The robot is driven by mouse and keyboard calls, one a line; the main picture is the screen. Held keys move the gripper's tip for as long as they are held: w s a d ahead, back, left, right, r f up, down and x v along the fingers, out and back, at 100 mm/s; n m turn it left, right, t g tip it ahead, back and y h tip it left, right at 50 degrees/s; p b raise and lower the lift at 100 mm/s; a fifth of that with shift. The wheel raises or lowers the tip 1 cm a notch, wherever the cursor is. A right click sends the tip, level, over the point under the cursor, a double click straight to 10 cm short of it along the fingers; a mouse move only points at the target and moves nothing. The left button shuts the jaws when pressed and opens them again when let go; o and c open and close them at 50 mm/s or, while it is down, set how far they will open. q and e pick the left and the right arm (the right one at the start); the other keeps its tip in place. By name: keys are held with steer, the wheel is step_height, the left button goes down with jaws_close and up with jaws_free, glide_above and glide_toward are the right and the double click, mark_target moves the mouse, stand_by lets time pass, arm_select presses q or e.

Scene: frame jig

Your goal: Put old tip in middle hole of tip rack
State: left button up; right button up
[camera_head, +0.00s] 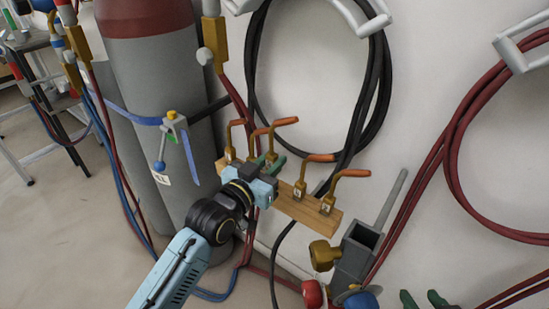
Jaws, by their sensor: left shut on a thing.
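The wooden tip rack (325,221) is fixed against the wall in the middle, slanting down to the right. Several bent copper tips with brass bases stand on it, two toward its right end (323,157) and others toward its left end (237,123). My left gripper (272,159) is at the middle of the rack, its green fingers shut around the stem of a copper tip, apparently the old tip (285,121). Its lower end and the middle hole are hidden, so I cannot tell whether it is seated. My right gripper (423,299) shows only two separated green fingertips at the bottom edge.
A grey gas cylinder (155,85) with a blue strap stands left of the rack. A dark grey holder with a brass fitting (323,255) is below right. A black hose coil (378,95) and a red hose coil (455,145) hang on the wall.

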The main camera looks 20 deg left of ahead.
arm_select(q)
steer(key=shift+w+a+f+m+h, duration=0.1)
steer(key=shift+w+f+m+h, duration=0.25)
steer(key=shift+w+f, duration=0.35)
steer(key=shift+w+b, duration=0.1)
steer(key=shift+b, duration=0.3)
steer(key=shift+f+b, duration=0.8)
steer(key=shift+b, duration=0.1)
steer(key=shift+f, duration=0.6)
steer(key=shift+f+b, duration=0.3)
arm_select(e)
steer(key=w+a+r+t+y, duration=0.2)
steer(key=r+t, duration=0.6)
steer(key=r, duration=0.4)
steer(key=shift+w+a+r+t+y, duration=0.2)
steer(key=shift+a+r+t+y, duration=0.15)
steer(key=shift+a+y, duration=0.3)
